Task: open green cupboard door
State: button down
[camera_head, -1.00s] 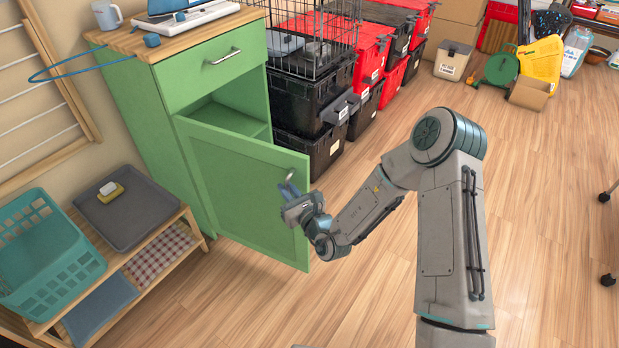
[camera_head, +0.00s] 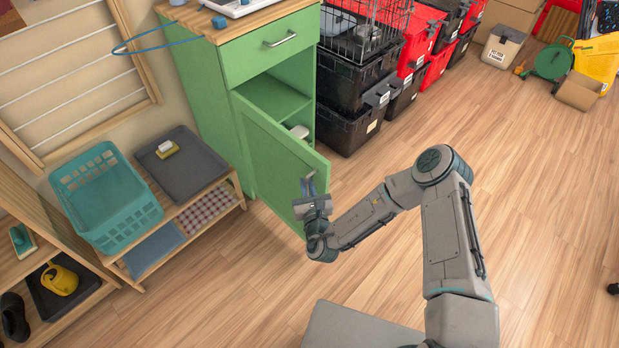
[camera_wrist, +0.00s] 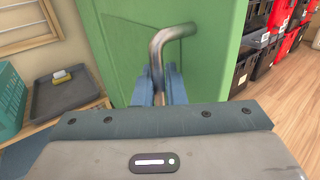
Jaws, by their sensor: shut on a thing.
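The green cupboard (camera_head: 206,100) stands against the wall with its door (camera_head: 272,160) swung well open toward me. The inside shows a shelf and a small pale item (camera_head: 299,131). My gripper (camera_head: 308,186) is at the free edge side of the door, shut on the metal door handle (camera_head: 311,174). In the wrist view the blue fingers of my gripper (camera_wrist: 160,88) close around the lower part of the bent handle (camera_wrist: 172,38), with the green door (camera_wrist: 125,50) right behind it.
A low bench with a teal basket (camera_head: 105,197) and a grey tray (camera_head: 182,163) stands left of the cupboard. Black totes (camera_head: 345,125) and a wire crate are stacked close on its right. The wooden floor (camera_head: 530,190) to the right is clear.

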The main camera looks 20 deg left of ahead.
jog(key=shift+s+a+r, duration=0.15)
jog(key=shift+a, duration=0.05)
dwell(0.3)
jog(key=c, duration=1.6)
grip_release()
jog(key=shift+c, duration=0.2)
jog(key=shift+s+d, duration=0.1)
jog(key=shift+s, duration=0.05)
jog(key=v, duration=1.3)
jog(key=shift+s+d+p, duration=0.15)
jog(key=shift+s+p, duration=0.05)
jog(key=shift+p, duration=0.25)
